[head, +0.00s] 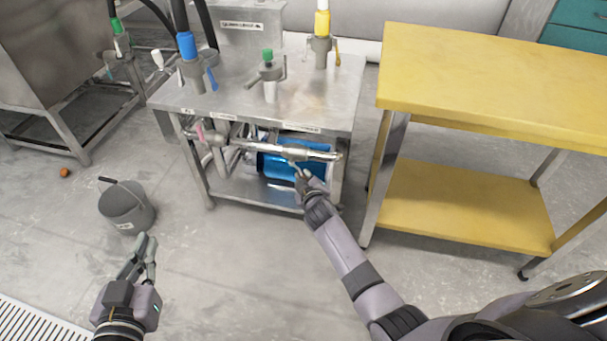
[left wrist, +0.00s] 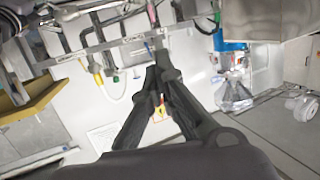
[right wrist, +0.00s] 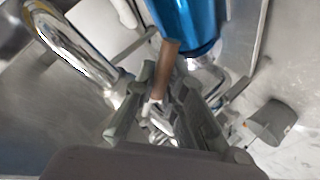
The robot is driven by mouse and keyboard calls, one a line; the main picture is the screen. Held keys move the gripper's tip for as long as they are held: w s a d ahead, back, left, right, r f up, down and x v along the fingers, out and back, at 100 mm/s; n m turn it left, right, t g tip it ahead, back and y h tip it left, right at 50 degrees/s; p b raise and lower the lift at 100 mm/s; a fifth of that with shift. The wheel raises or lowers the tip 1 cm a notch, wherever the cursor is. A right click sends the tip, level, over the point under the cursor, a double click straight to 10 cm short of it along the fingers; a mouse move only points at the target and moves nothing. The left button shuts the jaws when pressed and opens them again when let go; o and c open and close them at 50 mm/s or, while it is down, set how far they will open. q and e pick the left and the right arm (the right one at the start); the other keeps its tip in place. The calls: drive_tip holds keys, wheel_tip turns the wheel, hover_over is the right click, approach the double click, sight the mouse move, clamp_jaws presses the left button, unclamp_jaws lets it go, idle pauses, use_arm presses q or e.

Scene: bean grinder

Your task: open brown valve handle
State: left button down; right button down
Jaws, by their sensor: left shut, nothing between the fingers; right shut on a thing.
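The brown valve handle (right wrist: 168,58) shows in the right wrist view as a narrow brown bar between the fingers of my right gripper (right wrist: 165,88). The fingers are shut on it, close below a blue cylinder. In the head view, my right gripper (head: 299,172) reaches to the metal pipe (head: 318,153) under the steel table, and the handle is too small or hidden to make out there. My left gripper (head: 146,243) is shut and empty, out over the floor near the bucket. Its closed fingers also show in the left wrist view (left wrist: 162,60).
The steel table (head: 325,95) carries blue, green and yellow topped valves. A blue cylinder (head: 275,165) lies under it. A yellow table (head: 480,75) stands right of my right arm. A grey bucket (head: 125,208) stands on the floor at left. The floor between is clear.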

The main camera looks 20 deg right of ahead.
drive_tip(key=shift+s+d+r+n+g+h+p, duration=0.2)
drive_tip(key=shift+r+n+g+h+p, duration=0.3)
drive_tip(key=shift+p, duration=0.6)
drive_tip(key=shift+s+d+r+n+g+h+p, duration=0.15)
drive_tip(key=shift+r+n+g+h+p, duration=0.35)
drive_tip(key=shift+p, duration=0.5)
drive_tip(key=shift+d+r+n, duration=0.1)
drive_tip(key=shift+r+n, duration=0.15)
drive_tip(key=shift+n, duration=0.05)
drive_tip(key=shift+d+r+n+g+h+p, duration=0.15)
drive_tip(key=shift+r+n+g+h+p, duration=0.4)
drive_tip(key=shift+p, duration=0.35)
use_arm(q)
drive_tip(key=s+a+f+g+y, duration=0.1)
drive_tip(key=s+a+f+g, duration=0.2)
drive_tip(key=s+f+g, duration=0.3)
drive_tip(key=s+a+f+g+y, duration=0.2)
drive_tip(key=s+f+g, duration=0.3)
drive_tip(key=s+f, duration=0.2)
drive_tip(key=shift+s+a+f+n+g+p, duration=0.3)
drive_tip(key=shift+s+a+g+p, duration=0.1)
drive_tip(key=shift+s, duration=0.7)
use_arm(e)
drive_tip(key=shift+r+n+g+h, duration=0.25)
drive_tip(key=shift+n+g+h, duration=0.1)
drive_tip(key=shift+n+h, duration=0.15)
